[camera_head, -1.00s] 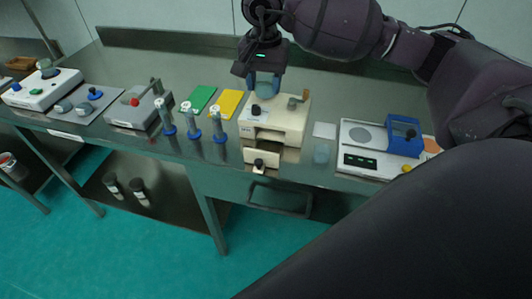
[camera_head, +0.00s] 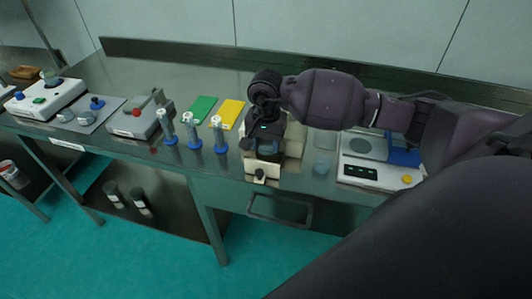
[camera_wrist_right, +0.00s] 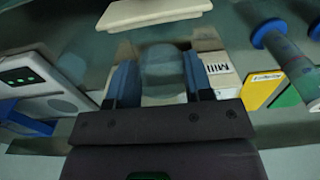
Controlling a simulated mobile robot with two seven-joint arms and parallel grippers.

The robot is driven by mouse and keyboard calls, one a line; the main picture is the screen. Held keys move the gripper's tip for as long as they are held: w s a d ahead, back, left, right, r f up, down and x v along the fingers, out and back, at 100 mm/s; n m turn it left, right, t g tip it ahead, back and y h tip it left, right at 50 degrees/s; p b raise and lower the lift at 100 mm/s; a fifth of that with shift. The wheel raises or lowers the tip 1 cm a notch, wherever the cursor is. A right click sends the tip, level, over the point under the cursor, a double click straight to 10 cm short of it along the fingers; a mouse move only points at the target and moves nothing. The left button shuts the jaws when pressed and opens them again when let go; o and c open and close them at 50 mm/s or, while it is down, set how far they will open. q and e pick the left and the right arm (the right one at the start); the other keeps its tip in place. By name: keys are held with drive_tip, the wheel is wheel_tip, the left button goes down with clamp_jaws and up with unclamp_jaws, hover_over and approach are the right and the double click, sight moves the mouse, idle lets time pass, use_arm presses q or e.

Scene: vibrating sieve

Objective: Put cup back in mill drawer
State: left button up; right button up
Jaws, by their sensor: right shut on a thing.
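The cream mill (camera_head: 295,143) stands on the steel bench, largely covered by my right gripper in the head view. Its side with the "Mill" label (camera_wrist_right: 222,72) shows in the wrist view. Its drawer (camera_head: 264,169) is pulled out towards the bench's front edge; the drawer's front panel (camera_wrist_right: 155,12) is at the top of the wrist view. My right gripper (camera_wrist_right: 158,82) is shut on a clear, bluish cup (camera_wrist_right: 163,66), between its blue fingers, at the drawer opening. I cannot tell whether the cup touches the drawer. My left gripper is not in view.
A white scale (camera_head: 372,172) with a blue part stands to the right. Several blue-based cylinders (camera_head: 220,135) stand left of the mill, with green (camera_head: 203,108) and yellow (camera_head: 230,113) pads behind. A grey device (camera_head: 140,120) is farther left. Bench behind is clear.

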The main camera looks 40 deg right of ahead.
sight(266, 154)
wheel_tip(266, 154, down, 4)
drive_tip(key=shift+r, duration=0.1)
drive_tip(key=shift+f, duration=0.25)
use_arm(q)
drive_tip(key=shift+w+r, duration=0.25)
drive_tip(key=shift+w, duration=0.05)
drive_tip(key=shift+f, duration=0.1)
use_arm(e)
drive_tip(key=shift+f, duration=0.1)
drive_tip(key=o, duration=0.9)
